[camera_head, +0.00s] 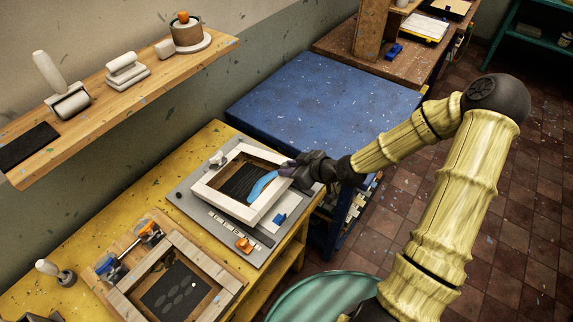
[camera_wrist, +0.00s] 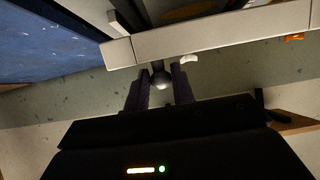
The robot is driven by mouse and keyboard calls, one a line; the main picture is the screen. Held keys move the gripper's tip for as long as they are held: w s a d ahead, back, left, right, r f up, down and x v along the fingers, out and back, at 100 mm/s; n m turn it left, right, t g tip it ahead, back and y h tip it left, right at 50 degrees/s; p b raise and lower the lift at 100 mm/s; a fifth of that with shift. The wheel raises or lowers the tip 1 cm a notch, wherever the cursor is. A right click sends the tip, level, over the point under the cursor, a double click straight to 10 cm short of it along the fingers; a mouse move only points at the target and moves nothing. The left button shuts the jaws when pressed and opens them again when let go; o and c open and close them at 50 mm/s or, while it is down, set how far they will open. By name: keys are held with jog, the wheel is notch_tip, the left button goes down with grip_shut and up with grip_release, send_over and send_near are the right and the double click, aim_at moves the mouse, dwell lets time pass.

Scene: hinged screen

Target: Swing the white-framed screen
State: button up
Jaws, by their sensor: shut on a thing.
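The white-framed screen (camera_head: 222,206) lies over a grey base board (camera_head: 185,203) on the yellow table. Its mesh is dark, with a curved blue strip (camera_head: 262,186) near its right side. My gripper (camera_head: 288,169) is at the frame's right edge. In the wrist view the pale frame bar (camera_wrist: 220,36) crosses the top, and my gripper's fingers (camera_wrist: 160,90) are shut on a small grey round knob (camera_wrist: 160,78) beside that bar. The fingers hide part of the knob.
A wooden-framed screen (camera_head: 128,300) lies at the front of the yellow table (camera_head: 75,240). An orange clip (camera_head: 244,245) and a blue piece (camera_head: 279,219) are on the base board. A blue table (camera_head: 320,95) stands behind. A wooden shelf (camera_head: 150,85) with tools hangs at left.

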jog(key=shift+s+d+f, duration=0.1)
jog(key=shift+d+f, duration=0.1)
jog(key=shift+f, duration=0.1)
jog(key=shift+s+d+f+b, duration=0.25)
jog(key=shift+f+b, duration=0.55)
jog(key=shift+f, duration=0.2)
jog(key=shift+s+d+f+b, duration=0.15)
jog(key=shift+d+f+b, duration=0.05)
jog(key=shift+f+b, duration=0.75)
jog(key=shift+s+d+f+b, duration=0.25)
jog(key=shift+f+b, duration=0.4)
jog(key=shift+f, duration=0.45)
jog(key=o, duration=0.9)
jog(key=shift+w+r, duration=0.1)
jog(key=shift+r, duration=0.1)
jog(key=p+v, duration=0.4)
jog(key=v, duration=1.3)
jog(key=shift+d+r+p, duration=0.1)
jog(key=shift+p, duration=0.3)
